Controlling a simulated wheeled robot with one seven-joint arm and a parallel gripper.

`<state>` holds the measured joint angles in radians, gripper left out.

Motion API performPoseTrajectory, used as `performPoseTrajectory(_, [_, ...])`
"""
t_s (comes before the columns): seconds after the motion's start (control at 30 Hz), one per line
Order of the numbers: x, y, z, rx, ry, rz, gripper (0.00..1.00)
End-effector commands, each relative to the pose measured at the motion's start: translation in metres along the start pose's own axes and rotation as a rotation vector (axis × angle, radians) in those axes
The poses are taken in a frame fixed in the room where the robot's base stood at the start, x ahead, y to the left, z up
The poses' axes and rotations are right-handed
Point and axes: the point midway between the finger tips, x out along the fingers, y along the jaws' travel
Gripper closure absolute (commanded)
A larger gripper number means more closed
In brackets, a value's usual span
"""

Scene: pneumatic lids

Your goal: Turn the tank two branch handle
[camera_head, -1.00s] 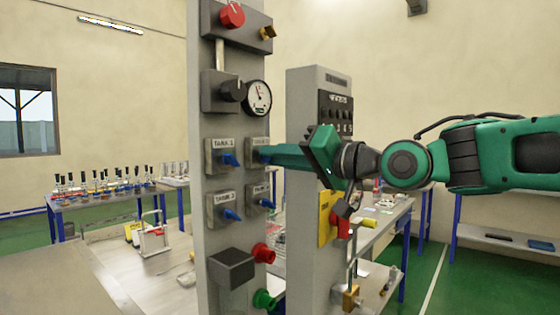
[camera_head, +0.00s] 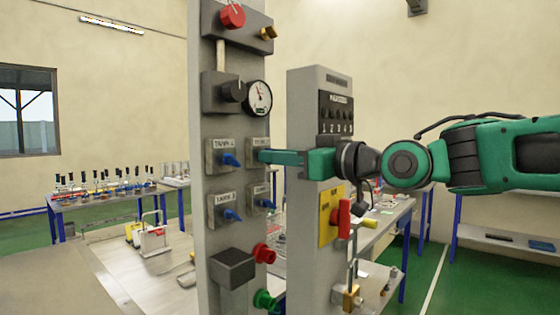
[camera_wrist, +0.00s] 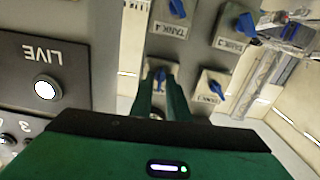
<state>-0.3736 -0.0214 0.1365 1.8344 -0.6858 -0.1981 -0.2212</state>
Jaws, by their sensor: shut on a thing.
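The tank two branch handle is the upper right of the blue handles on the grey panel (camera_head: 206,275). In the head view my gripper's fingers cover it. In the wrist view a bit of the blue handle (camera_wrist: 160,73) shows between the fingertips. My gripper (camera_head: 264,156) reaches in from the right and is shut on this handle; its fingers also show in the wrist view (camera_wrist: 158,92). The handle's exact angle is hidden. Blue handles of tank 1 (camera_head: 231,160), tank 3 (camera_head: 233,215) and tank 4 (camera_head: 267,204) sit beside and below it.
A dial gauge (camera_head: 258,98) and black knob (camera_head: 234,91) are above. Red (camera_head: 264,254) and green (camera_head: 265,299) fittings stick out below. A second grey column (camera_head: 305,250) with a yellow plate and red handle (camera_head: 343,218) stands close under my wrist.

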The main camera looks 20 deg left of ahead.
Motion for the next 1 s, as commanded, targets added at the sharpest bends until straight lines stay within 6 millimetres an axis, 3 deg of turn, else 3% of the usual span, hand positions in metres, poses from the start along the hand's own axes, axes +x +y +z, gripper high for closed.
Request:
performPoseTrajectory(0.6, [-0.0009, 0.0050, 0.0071, -0.539, -0.015, 0.006, 1.00])
performPoseTrajectory(1.0, [-0.0008, 0.0047, 0.0075, -0.713, -0.016, 0.004, 1.00])
